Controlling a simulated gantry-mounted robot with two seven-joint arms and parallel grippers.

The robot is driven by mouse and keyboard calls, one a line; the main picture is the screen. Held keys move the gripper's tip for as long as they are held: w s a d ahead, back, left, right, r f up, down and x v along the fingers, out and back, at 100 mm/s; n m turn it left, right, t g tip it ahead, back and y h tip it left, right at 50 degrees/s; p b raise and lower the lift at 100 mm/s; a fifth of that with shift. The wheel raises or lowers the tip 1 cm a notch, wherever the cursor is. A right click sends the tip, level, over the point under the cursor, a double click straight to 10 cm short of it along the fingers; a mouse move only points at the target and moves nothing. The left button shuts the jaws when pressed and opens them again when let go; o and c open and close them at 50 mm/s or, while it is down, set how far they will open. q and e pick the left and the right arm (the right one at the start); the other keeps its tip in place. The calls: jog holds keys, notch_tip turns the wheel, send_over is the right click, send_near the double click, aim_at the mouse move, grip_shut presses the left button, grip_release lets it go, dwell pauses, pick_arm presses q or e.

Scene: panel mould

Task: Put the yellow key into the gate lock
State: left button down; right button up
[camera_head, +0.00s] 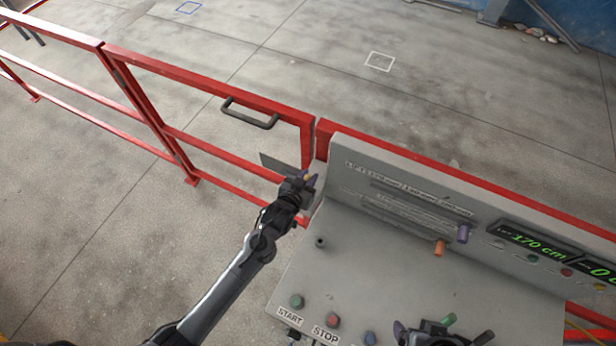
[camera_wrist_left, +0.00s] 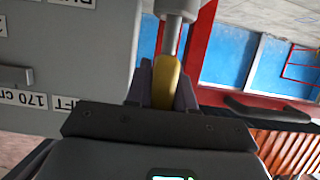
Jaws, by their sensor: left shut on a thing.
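My left gripper (camera_head: 307,180) is shut on the yellow key (camera_wrist_left: 167,82), at the left end of the console by the gate post. In the left wrist view the yellow key is upright between the two fingers. Its upper end meets a grey metal cylinder (camera_wrist_left: 178,12); I cannot tell how far it sits inside. The red gate (camera_head: 215,85) has a dark handle (camera_head: 250,115), and a grey plate (camera_head: 283,166) shows beside my gripper. The lock is mostly hidden in the head view. My right gripper (camera_head: 440,336) is at the bottom edge, partly cut off; its opening is unclear.
The grey console (camera_head: 375,275) carries an orange peg (camera_head: 439,248), a purple peg (camera_head: 463,233), START and STOP buttons and a green display reading 170 cm. Red rails run left; the floor beyond is clear.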

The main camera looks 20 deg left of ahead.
pick_arm(q)
jog(key=shift+f+b, duration=0.6)
jog(key=shift+f, duration=0.35)
jog(key=c, duration=0.9)
grip_release()
jog(key=shift+s, duration=0.1)
jog(key=shift+b+v, duration=0.85)
jog(key=shift+v, duration=4.5)
